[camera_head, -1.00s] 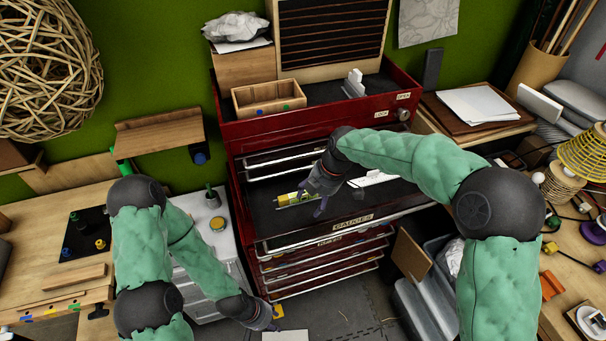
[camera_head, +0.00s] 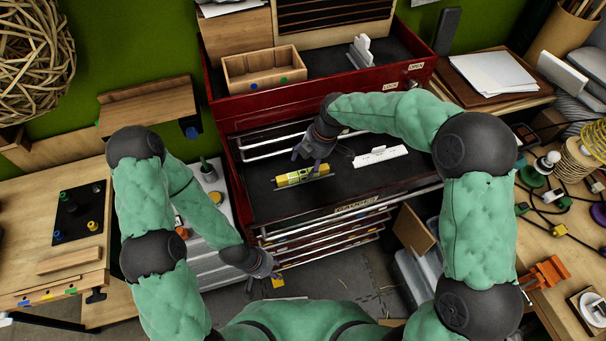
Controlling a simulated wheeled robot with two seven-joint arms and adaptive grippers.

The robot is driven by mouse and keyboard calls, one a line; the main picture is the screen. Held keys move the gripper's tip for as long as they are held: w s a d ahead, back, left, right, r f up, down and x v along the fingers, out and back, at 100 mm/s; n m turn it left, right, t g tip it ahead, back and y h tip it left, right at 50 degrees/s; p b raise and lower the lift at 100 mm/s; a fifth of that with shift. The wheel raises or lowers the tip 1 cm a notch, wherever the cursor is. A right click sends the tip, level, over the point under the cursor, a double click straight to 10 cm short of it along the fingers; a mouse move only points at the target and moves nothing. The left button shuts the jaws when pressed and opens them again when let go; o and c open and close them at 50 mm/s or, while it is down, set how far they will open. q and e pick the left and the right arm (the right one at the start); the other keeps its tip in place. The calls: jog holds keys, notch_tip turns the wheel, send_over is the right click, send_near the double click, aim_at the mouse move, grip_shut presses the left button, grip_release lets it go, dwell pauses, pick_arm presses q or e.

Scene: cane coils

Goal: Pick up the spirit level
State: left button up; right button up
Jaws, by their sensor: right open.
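The spirit level (camera_head: 294,179), a short yellow-green bar, lies in the open top drawer (camera_head: 262,207) of the red tool chest, towards the drawer's left half. My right gripper (camera_head: 297,156) is open and empty, just behind the level's near-right part and close above the drawer. Whether its fingertips touch the level cannot be told. My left gripper (camera_head: 276,272) is low in front of the chest, away from the level; its finger opening is too small to make out.
A white ruler-like piece (camera_head: 380,156) lies in the same drawer, right of the level. A wooden box (camera_head: 262,72) sits on the chest top. A bench with a black board (camera_head: 78,212) stands left, a cluttered bench right. The drawer's front middle is clear.

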aim_at(303, 171)
jog(key=x, duration=0.5)
jog(key=shift+s, duration=0.1)
grip_shut()
